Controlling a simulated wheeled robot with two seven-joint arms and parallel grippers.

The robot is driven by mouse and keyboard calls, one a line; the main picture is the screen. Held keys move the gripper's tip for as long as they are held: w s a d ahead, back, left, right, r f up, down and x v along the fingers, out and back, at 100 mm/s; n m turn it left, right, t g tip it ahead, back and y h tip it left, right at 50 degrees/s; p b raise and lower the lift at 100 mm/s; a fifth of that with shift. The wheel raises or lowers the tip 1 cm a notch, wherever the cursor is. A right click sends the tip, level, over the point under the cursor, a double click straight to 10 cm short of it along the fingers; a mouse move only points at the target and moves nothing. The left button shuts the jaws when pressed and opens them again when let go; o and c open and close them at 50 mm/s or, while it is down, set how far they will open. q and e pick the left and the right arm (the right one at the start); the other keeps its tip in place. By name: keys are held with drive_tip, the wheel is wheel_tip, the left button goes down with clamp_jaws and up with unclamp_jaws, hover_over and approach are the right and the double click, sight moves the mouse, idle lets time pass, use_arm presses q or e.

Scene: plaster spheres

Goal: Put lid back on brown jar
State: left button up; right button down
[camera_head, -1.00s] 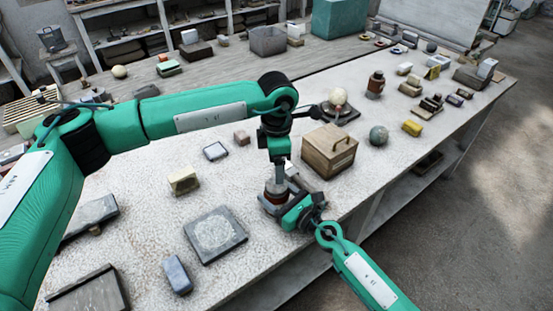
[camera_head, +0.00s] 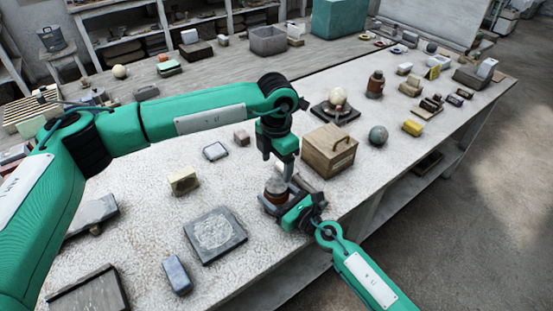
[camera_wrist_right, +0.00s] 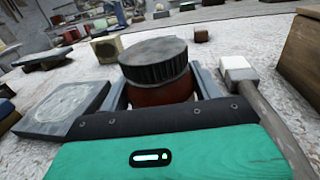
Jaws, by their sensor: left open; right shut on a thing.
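The brown jar (camera_wrist_right: 160,94) stands upright on the table, with a dark ribbed lid (camera_wrist_right: 155,60) resting on its top in the right wrist view. The jar's brown side also shows in the head view (camera_head: 276,187). My right gripper (camera_head: 283,198) is shut on the jar, one finger on each side of its body. My left gripper (camera_head: 288,176) is open, pointing down just above the jar and lid. The left fingertips partly overlap the jar in the head view, so the exact gap is unclear. The left gripper does not show in the right wrist view.
A wooden box with a handle (camera_head: 329,150) stands close right of the jar. A grey slab (camera_head: 214,235) lies to the left. The table's front edge is near my right arm.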

sight(276, 185)
use_arm(q)
wheel_tip(276, 185, down, 7)
drive_tip(key=shift+f, duration=0.15)
idle(0.4)
drive_tip(key=c, duration=1)
drive_tip(key=shift+m, duration=0.8)
drive_tip(key=o, duration=1.2)
drive_tip(key=shift+c, duration=0.2)
wheel_tip(276, 185, up, 12)
